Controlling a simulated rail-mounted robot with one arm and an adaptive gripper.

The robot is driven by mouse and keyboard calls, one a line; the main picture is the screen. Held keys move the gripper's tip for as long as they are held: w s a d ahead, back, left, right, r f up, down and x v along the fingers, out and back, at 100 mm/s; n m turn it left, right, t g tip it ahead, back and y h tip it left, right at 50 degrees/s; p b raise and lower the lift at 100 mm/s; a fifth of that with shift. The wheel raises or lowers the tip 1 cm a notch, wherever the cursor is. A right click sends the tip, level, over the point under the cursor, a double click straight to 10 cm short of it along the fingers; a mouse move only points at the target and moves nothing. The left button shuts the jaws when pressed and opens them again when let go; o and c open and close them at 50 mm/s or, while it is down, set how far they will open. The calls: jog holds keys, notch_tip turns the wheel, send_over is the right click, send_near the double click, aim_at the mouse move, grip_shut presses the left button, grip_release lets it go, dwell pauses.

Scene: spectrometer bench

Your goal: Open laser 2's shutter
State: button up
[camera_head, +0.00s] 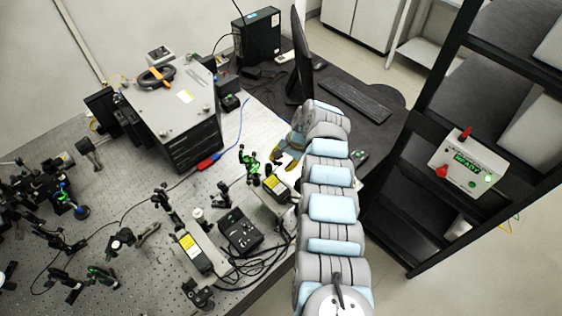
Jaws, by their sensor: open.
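My gripper (284,158) is partly hidden behind my arm, near the bench's right edge. Its tan fingers are open and look empty. Just below it is a laser box (274,187) with a yellow label, partly covered by my arm. A second laser box (193,252) with a yellow label stands nearer, to the lower left. I cannot read which one is laser 2. A green optical mount (248,160) stands just left of my gripper; I cannot tell whether they touch. No shutter's position can be made out.
A black controller (239,232) with cables sits between the laser boxes. A large grey instrument (173,115) stands behind on the perforated bench (130,205). Several optical mounts crowd the left. A monitor (301,60) and keyboard (355,99) are behind. A shelf holds a white control box (466,164) at right.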

jog(key=v, duration=1.1)
jog(key=shift+r, duration=0.1)
